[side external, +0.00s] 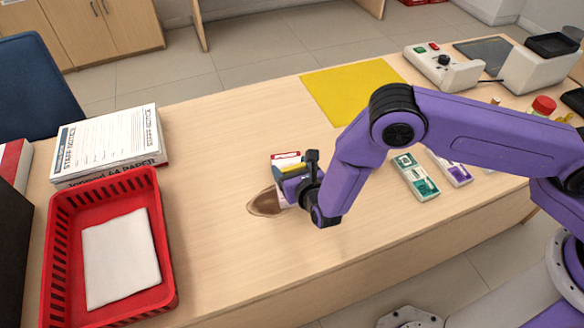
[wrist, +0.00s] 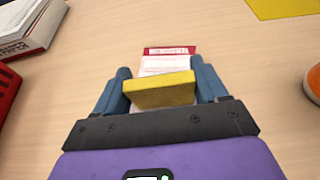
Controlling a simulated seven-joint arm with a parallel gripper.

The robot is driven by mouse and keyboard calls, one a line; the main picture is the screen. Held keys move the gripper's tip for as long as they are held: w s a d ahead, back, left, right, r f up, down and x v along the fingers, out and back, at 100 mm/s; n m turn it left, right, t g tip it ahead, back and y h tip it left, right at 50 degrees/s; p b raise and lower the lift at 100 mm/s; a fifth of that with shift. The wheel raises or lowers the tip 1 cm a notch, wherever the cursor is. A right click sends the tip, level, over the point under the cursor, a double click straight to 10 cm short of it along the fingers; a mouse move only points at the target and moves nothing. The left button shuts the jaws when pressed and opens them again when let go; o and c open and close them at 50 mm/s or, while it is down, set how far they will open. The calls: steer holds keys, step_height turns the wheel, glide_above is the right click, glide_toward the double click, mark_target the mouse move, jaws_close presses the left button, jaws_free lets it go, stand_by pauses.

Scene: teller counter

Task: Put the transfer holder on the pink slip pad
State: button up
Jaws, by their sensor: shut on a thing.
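My gripper (wrist: 160,92) is shut on a yellow block, which I take to be the transfer holder (wrist: 160,90), held crosswise between the blue fingers. In the side external view the yellow edge of the holder (side external: 287,169) shows at the fingers of my gripper (side external: 290,178). The pink slip pad (wrist: 169,51), with a red header and a pale sheet, lies directly beyond and below the holder. The pad's red header (side external: 286,155) also shows in the side view. The rest of the pad is mostly hidden by my gripper. I cannot tell whether the holder touches the pad.
A brown oval patch (side external: 265,204) lies beside my gripper. Left are a red basket (side external: 165,245) and a paper stack (side external: 108,140). A yellow mat (side external: 350,88) lies at the back. Green (side external: 415,176) and purple (side external: 450,168) pads lie to the right. An orange round thing (wrist: 315,84) shows at right.

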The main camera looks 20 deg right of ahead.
steer(key=o, duration=1.1)
steer(key=shift+f, duration=0.1)
steer(key=shift+c, duration=0.2)
steer(key=shift+s+r, duration=0.2)
steer(key=v, duration=1.1)
steer(key=shift+s+r, duration=0.2)
steer(key=shift+s, duration=0.05)
